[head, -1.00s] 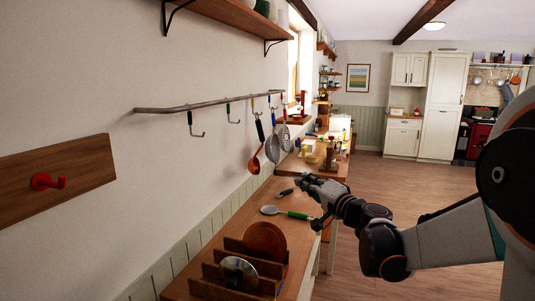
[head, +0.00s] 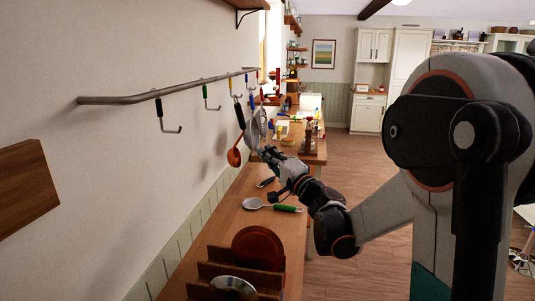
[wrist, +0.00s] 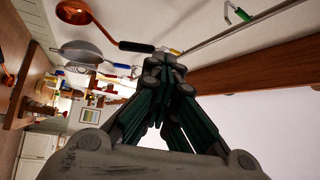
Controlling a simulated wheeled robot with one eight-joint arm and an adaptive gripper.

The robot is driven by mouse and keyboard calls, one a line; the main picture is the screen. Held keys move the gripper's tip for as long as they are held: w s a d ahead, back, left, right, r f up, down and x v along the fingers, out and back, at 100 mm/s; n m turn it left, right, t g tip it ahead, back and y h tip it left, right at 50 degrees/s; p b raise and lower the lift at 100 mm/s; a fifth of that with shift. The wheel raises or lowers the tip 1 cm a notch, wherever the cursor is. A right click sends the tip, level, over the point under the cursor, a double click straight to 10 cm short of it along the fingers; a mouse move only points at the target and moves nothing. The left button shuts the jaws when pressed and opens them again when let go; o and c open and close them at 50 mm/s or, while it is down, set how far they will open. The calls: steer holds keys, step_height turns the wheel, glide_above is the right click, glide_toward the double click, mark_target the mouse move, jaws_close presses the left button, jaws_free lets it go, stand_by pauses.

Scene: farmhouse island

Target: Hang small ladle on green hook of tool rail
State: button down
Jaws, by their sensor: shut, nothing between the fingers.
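The tool rail (head: 120,100) runs along the left wall. Its green hook (head: 205,92) hangs empty; in the wrist view a green-sleeved hook (wrist: 240,13) shows at the upper right. An orange ladle (head: 234,157) with a black handle hangs from the rail beyond it, bowl down; it also shows in the wrist view (wrist: 74,12). I cannot tell whether this is the small ladle. My gripper (head: 268,152) is shut and empty, raised above the counter near the hanging utensils. In the wrist view its fingertips (wrist: 163,65) meet.
A green-handled spoon (head: 254,204) and a dark-handled utensil (head: 266,182) lie on the wooden counter (head: 225,229). A wooden rack (head: 215,270) holds lids at the front. A black-sleeved hook (head: 158,108) hangs empty. Steel strainers (head: 259,122) hang beyond the ladle.

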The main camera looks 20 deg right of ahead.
steer(key=shift+a, duration=0.1)
steer(key=shift+w+a+f+b, duration=0.65)
steer(key=shift+w+a, duration=2.2)
steer(key=shift+a, duration=1.7)
steer(key=s+a+n+g+y, duration=0.4)
steer(key=s+a+n+g, duration=0.3)
steer(key=s+a, duration=0.5)
steer(key=s+d+f+n+g+h, duration=0.1)
steer(key=s+f+n+g+h, duration=0.15)
steer(key=s+f, duration=0.55)
steer(key=s+d+f+n+g+h, duration=0.2)
steer(key=s+f+n, duration=0.15)
steer(key=s, duration=0.85)
steer(key=s+d+f+g+h, duration=0.1)
steer(key=s+d+f+h, duration=0.3)
steer(key=s, duration=0.4)
steer(key=d+f+b, duration=0.1)
steer(key=d, duration=0.1)
steer(key=shift+s+d+g, duration=0.3)
steer(key=shift+d+g, duration=0.05)
steer(key=c, duration=2.4)
jaws_free()
steer(key=shift+f, duration=0.1)
